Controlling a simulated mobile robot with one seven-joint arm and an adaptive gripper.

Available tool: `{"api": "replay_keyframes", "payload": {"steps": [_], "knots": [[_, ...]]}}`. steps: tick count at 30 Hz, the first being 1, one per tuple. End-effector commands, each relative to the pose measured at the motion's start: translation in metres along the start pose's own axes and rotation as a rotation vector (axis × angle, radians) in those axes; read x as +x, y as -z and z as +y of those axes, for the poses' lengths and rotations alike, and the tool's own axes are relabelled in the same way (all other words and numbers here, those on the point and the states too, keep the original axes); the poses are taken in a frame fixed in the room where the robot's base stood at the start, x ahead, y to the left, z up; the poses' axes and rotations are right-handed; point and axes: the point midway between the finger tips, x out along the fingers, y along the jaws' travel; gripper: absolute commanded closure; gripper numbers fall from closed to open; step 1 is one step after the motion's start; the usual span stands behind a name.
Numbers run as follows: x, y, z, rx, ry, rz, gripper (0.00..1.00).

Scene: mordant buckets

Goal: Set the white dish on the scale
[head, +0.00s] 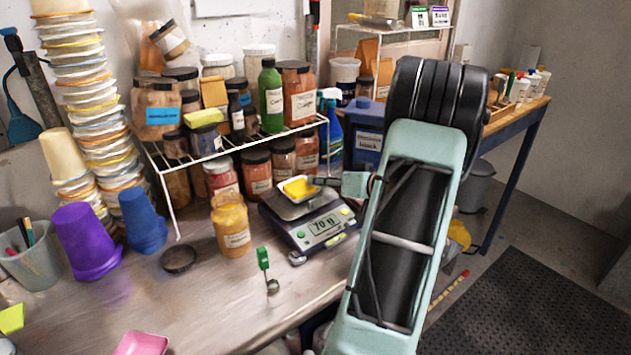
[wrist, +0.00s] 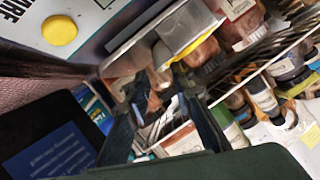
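The small white dish (head: 292,195), with yellow powder in it, sits on the pan of the digital scale (head: 322,226), slightly tilted in appearance. The scale's display shows what looks like 70 g. My gripper (head: 327,181) is just right of the dish in the head view, largely hidden by my arm. In the wrist view the dish (wrist: 180,28) is at the top centre, beyond the two dark fingertips (wrist: 160,100). The fingers stand apart with a gap between them and nothing clearly held. Whether a finger touches the dish is unclear.
A wire rack (head: 245,146) crowded with jars stands close behind the scale. An orange jar (head: 231,224) is left of it, and a green-tagged spoon (head: 264,262) lies in front. Purple and blue cups (head: 86,240) stand at left. The bench's front middle is mostly bare.

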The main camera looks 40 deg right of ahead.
Motion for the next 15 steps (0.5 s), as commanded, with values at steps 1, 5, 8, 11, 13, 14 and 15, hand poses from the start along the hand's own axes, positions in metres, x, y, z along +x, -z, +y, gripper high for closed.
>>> {"api": "replay_keyframes", "payload": {"steps": [1,5,8,11,13,14,15], "knots": [[-0.012,-0.001,0.001,-0.001,-0.003,0.001,0.78],[-0.042,-0.001,0.001,-0.002,-0.002,0.002,0.78],[-0.063,-0.001,0.001,-0.001,-0.002,0.002,0.78],[-0.08,-0.001,0.001,-0.002,-0.002,0.002,0.78],[-0.088,0.0,0.001,-0.002,-0.001,0.0,0.78],[-0.091,0.0,0.0,-0.002,0.001,0.0,0.78],[-0.093,0.0,0.0,-0.002,0.001,0.0,0.78]]}}
